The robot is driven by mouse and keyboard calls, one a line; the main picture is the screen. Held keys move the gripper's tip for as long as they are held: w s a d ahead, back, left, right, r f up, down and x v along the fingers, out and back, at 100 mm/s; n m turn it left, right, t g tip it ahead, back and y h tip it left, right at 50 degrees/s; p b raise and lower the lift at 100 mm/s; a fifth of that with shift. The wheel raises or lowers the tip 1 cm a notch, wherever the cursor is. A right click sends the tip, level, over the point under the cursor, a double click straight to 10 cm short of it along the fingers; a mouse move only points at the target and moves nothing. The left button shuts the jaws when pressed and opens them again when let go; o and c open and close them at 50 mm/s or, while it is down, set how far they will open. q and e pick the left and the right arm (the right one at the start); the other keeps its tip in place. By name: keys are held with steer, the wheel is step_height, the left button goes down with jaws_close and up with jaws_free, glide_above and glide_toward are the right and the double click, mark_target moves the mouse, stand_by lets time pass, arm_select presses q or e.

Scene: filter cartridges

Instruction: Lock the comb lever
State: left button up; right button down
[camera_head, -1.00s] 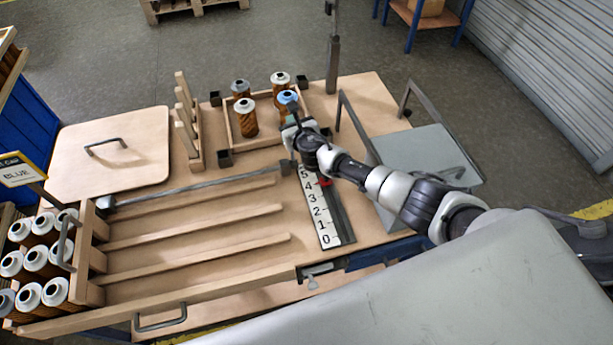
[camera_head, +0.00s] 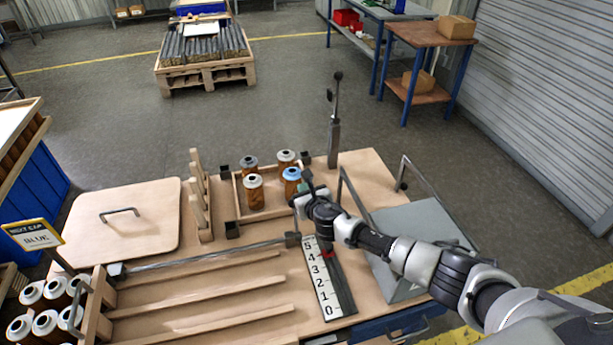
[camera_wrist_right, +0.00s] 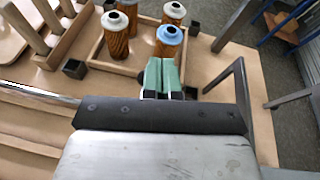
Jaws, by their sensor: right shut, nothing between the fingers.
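A grey upright lever (camera_head: 334,125) with a dark knob stands at the back edge of the table, right of the cartridge tray. I take it for the comb lever; I cannot tell its lock state. A wooden comb (camera_head: 198,200) with several upright teeth stands left of the tray, and its teeth show in the wrist view (camera_wrist_right: 28,22). My right gripper (camera_head: 305,180) is shut and empty, beside the blue-capped cartridge (camera_head: 291,181). Its green fingers (camera_wrist_right: 162,75) point toward that cartridge in the wrist view. My left gripper is out of view.
The wooden tray (camera_head: 241,206) holds several cartridges. A numbered scale (camera_head: 322,278) lies below my right gripper. A metal rod (camera_head: 205,254) runs above the wooden lanes. A grey plate with a handle (camera_head: 412,240) lies to the right. A flat lid (camera_head: 125,220) lies left.

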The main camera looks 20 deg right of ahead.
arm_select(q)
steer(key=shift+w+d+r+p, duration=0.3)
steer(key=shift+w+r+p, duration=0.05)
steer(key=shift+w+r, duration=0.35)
arm_select(e)
steer(key=r, duration=0.4)
steer(key=shift+s+d+r, duration=0.3)
steer(key=shift+s+r, duration=0.05)
